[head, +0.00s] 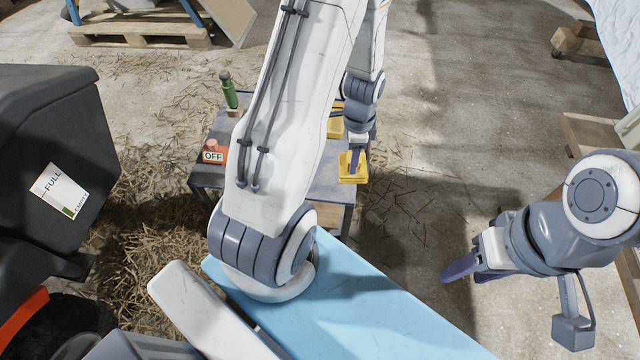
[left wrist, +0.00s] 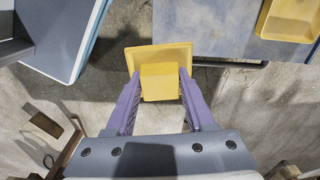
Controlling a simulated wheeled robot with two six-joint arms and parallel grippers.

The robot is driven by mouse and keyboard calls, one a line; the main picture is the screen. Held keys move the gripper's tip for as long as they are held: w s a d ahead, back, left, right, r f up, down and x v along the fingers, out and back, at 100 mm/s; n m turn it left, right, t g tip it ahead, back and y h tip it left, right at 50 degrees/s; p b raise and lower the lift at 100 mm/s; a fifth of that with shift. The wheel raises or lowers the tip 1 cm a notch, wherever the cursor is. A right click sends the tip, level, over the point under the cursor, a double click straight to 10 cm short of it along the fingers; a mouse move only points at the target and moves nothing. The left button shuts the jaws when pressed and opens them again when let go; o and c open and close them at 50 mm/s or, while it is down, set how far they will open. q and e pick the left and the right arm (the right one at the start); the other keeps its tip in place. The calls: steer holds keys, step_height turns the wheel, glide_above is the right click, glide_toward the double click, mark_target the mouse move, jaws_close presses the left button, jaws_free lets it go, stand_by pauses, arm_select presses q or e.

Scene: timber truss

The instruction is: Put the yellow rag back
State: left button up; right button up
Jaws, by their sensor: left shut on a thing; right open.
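The yellow rag (head: 352,178) is held by my left gripper (head: 355,160) at the right edge of the small grey table (head: 205,178). In the left wrist view the yellow rag (left wrist: 160,57) shows as a flat square with a thicker block between the purple fingers of my left gripper (left wrist: 160,95). In that view it overlaps the table's edge; I cannot tell its height. A yellow tray (left wrist: 290,18) with a raised rim lies on the table; part of it shows behind my arm in the head view (head: 335,128). My right gripper (head: 462,268) is open and empty, over the floor at the right.
A green-handled tool (head: 229,90) and a red block marked OFF (head: 213,154) are on the table's left side. A light blue board (head: 370,305) lies in front. A dark machine (head: 50,150) stands at the left. Straw covers parts of the floor.

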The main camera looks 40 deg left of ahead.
mark_target(347, 163)
arm_select(q)
steer(key=f+b, duration=0.1)
steer(key=a+f+m+b, duration=0.1)
steer(key=f, duration=0.1)
steer(key=shift+a+f, duration=0.1)
steer(key=shift+f, duration=0.15)
steer(key=a+f, duration=0.2)
steer(key=a, duration=0.1)
steer(key=w+a+f+b, duration=0.1)
steer(key=a+f, duration=0.1)
steer(key=a, duration=0.2)
steer(key=w+a+f, duration=0.1)
steer(key=a+f, duration=0.2)
steer(key=a, duration=0.1)
steer(key=shift+w+a+b, duration=0.15)
steer(key=shift+w+b, duration=0.05)
steer(key=shift+b, duration=0.15)
steer(key=shift+f+b, duration=0.35)
steer(key=shift+f, duration=1.55)
arm_select(e)
steer(key=shift+f, duration=2.95)
arm_select(q)
steer(key=shift+f, duration=0.2)
steer(key=o, duration=1.2)
steer(key=shift+r, duration=0.1)
